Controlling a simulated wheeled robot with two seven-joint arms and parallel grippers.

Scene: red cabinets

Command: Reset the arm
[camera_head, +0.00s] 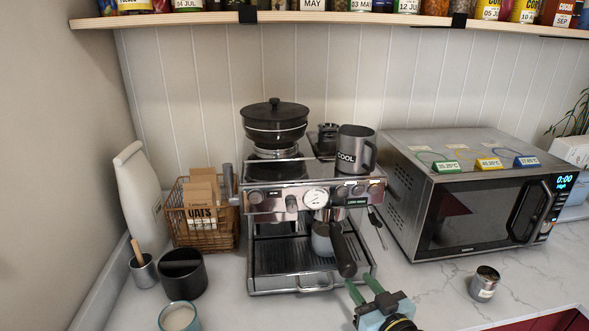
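My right gripper (360,281) shows at the bottom, right of centre, in the head view. Its two green fingers are apart, with nothing seen between them. The fingertips point toward the espresso machine (265,278) and lie near the front right of its drip tray, just below the black handle of the portafilter (343,252). I cannot tell whether they touch the machine. My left gripper is not in view.
A microwave (470,215) stands at the right, with a small metal canister (484,284) in front. A wire basket (205,235), a black container (183,272) and a cup (179,317) stand at the left. A cup (321,240) sits in the machine. Counter between gripper and canister is clear.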

